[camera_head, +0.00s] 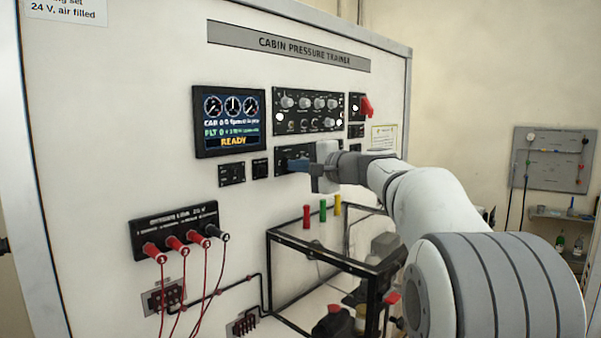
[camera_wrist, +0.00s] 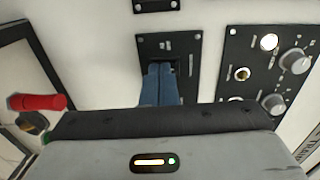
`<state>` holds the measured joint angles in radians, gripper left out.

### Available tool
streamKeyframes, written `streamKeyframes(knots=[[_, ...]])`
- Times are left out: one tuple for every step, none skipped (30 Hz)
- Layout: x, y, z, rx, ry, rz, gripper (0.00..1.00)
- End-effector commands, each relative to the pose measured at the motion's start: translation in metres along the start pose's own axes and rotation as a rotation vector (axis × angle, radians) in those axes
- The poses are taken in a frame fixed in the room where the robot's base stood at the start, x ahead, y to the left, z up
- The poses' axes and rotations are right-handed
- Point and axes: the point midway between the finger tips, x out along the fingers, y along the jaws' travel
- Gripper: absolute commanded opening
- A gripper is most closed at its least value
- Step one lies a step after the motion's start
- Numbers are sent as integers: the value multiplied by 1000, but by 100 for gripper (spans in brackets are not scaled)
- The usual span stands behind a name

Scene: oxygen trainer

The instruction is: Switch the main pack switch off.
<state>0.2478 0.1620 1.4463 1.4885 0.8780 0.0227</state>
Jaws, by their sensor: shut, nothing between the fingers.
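My gripper (camera_head: 302,164) reaches from the right to the white trainer board (camera_head: 120,120). Its blue fingers are together, with nothing held, in front of a small black switch panel (camera_head: 283,153). In the wrist view the shut fingertips (camera_wrist: 162,68) overlap the lower middle of a small black panel (camera_wrist: 185,48). Any switch there is hidden behind the fingers, and I cannot tell whether they touch it. The labels are too small to read, so I cannot tell which control is the main pack switch or its position.
A display (camera_head: 229,121) reading READY is left of a knob panel (camera_head: 307,110). A red lever (camera_head: 366,106) is at the upper right. Red and black plugs with cables (camera_head: 186,245) hang lower left. A black-framed clear case (camera_head: 320,262) stands below my arm.

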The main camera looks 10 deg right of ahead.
Motion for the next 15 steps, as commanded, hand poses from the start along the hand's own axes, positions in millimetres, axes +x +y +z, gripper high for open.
streamKeyframes(knots=[[3,9,0,0,0,-17,0],[4,10,0,0,0,-26,0],[4,10,0,-1,0,-38,0],[5,10,0,0,0,-48,0],[6,10,0,0,0,-57,0],[6,10,0,0,0,-69,0],[7,10,0,0,0,-79,0],[7,11,0,0,0,-88,0],[7,11,0,1,0,-101,0],[8,11,0,1,0,-110,0],[8,11,0,0,0,-119,0],[8,11,0,1,0,-131,0],[8,11,0,1,-1,-139,0],[8,11,0,1,-1,-147,0],[8,10,1,1,-1,-155,0]])
